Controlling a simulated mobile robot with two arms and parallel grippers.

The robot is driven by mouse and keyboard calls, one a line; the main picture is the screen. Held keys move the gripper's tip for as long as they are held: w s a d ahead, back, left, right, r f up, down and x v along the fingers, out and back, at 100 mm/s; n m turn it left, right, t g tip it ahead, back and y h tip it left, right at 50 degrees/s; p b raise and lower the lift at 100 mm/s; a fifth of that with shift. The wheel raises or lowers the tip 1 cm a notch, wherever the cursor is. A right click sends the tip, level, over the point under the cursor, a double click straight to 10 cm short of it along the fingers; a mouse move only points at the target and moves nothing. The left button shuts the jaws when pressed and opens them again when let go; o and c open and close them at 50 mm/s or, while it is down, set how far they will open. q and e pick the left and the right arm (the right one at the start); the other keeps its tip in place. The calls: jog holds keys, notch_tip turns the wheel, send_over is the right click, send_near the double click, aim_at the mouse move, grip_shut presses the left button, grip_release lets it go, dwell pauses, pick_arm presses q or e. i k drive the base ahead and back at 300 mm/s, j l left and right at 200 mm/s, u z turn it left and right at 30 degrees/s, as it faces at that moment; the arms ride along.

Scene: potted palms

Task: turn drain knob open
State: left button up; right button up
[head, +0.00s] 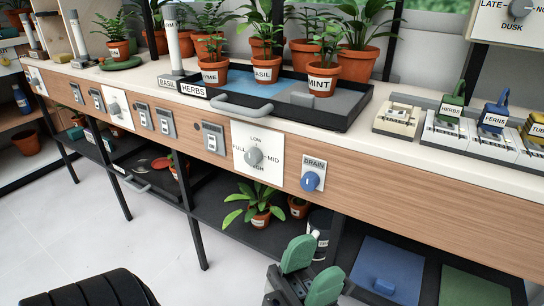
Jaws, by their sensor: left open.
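The drain knob (309,183) is a small round blue knob on a white plate labelled DRAIN (314,162), mounted on the wooden front of the bench. It sits to the right of and below the larger grey dial. I cannot clearly tell which way the knob points. My left gripper (311,271), with green finger pads, is at the bottom middle of the head view. It is open, with nothing visible between its fingers, below the knob and apart from it. My right gripper is not in view.
A grey dial (254,156) marked LOW, MID and HIGH is left of the knob. A black tray (346,121) with a grey handle and potted plants is above. The lower shelf (228,206) holds a leafy plant (260,214). Open floor (150,240) is at left.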

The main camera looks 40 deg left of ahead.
aim_at(308, 182)
jog(key=u, duration=1.55)
